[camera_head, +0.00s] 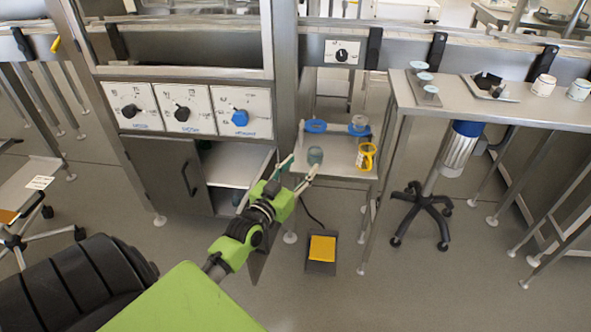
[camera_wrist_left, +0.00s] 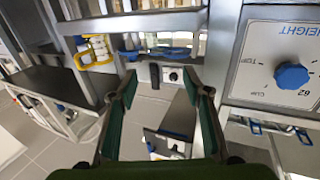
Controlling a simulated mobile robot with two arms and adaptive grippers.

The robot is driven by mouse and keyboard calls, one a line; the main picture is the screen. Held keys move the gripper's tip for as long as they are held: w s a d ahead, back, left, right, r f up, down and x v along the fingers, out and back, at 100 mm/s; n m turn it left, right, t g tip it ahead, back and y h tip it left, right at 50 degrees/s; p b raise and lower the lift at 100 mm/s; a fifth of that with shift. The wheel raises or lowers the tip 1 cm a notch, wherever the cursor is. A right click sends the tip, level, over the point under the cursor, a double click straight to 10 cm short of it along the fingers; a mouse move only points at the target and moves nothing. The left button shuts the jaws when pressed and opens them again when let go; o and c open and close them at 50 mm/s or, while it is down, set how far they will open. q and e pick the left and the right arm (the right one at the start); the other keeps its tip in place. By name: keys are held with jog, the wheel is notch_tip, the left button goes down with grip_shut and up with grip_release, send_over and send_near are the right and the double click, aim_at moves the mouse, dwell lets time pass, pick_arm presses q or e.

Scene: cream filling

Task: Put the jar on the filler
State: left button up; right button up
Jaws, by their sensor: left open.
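A small dark glass jar (camera_head: 315,155) stands on a low steel shelf (camera_head: 338,166) in the head view. My left gripper (camera_head: 299,168) is open, its fingertips close to the jar's left and front side. I cannot tell whether they touch it. In the left wrist view my left gripper (camera_wrist_left: 162,82) shows two spread green-padded fingers with nothing clearly held; I cannot make out the jar there. My right gripper is not in view.
A yellow-handled container (camera_head: 366,157) stands right of the jar. A steel table (camera_head: 460,104) with white cups (camera_head: 543,85) is at right, beside a stool (camera_head: 424,205). A yellow pedal (camera_head: 322,249) lies on the floor.

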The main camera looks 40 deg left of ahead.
pick_arm(q)
jog(key=s+d+f+m+g+h, duration=0.25)
jog(key=s+d+f+g, duration=0.35)
jog(key=d+f, duration=0.6)
jog(key=s+d+f+g, duration=0.4)
jog(key=s+d+f, duration=0.1)
jog(key=s+f, duration=0.4)
jog(key=s+d+f+m+g, duration=0.1)
jog(key=s+d+f+g, duration=0.4)
jog(key=s+f, duration=0.4)
jog(key=s, duration=0.5)
jog(key=shift+s, duration=0.25)
jog(key=shift+a+f+h, duration=0.1)
jog(key=shift+h, duration=0.15)
